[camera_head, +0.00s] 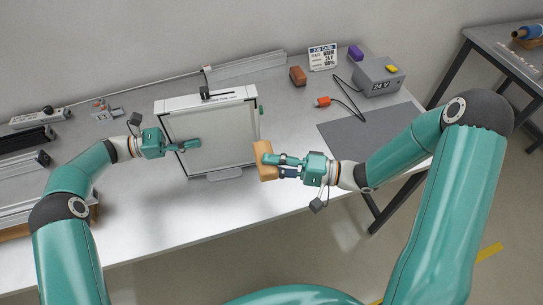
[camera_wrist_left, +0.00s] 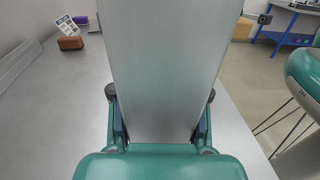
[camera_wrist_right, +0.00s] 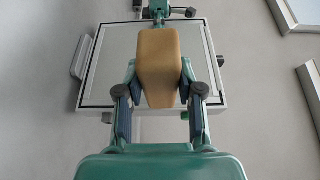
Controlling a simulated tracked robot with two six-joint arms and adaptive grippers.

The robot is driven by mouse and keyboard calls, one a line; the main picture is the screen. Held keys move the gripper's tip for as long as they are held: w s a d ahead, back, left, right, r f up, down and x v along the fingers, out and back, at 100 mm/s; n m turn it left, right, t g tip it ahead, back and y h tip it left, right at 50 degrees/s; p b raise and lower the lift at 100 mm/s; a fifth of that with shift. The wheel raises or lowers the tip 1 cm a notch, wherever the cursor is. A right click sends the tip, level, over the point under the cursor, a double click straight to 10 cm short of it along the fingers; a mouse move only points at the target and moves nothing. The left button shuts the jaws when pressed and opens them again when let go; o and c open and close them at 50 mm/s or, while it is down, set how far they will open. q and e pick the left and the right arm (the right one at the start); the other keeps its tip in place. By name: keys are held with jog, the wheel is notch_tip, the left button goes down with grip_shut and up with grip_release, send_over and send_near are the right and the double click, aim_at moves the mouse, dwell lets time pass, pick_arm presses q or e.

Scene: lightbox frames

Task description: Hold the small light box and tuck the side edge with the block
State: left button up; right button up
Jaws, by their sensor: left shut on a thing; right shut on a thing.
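The small light box (camera_head: 215,142), a pale panel in a white and dark frame, stands upright on the table. My left gripper (camera_head: 190,146) is shut on its left side; in the left wrist view the grey box side (camera_wrist_left: 160,70) fills the space between the fingers. My right gripper (camera_head: 275,160) is shut on a tan block (camera_head: 264,165), held by the lower right edge of the box. In the right wrist view the block (camera_wrist_right: 158,65) stands out in front of the panel (camera_wrist_right: 110,65). I cannot tell whether block and frame touch.
A grey mat (camera_head: 365,132) lies to the right, with a 24 V supply box (camera_head: 378,77) behind it and a cable with an orange plug (camera_head: 323,101). A brown block (camera_head: 298,75) and job card (camera_head: 322,57) stand at the back. Rails (camera_head: 25,140) lie at left.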

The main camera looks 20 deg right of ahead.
pick_arm(q)
jog(key=shift+w, duration=0.1)
dwell(0.3)
jog(key=o, duration=1.4)
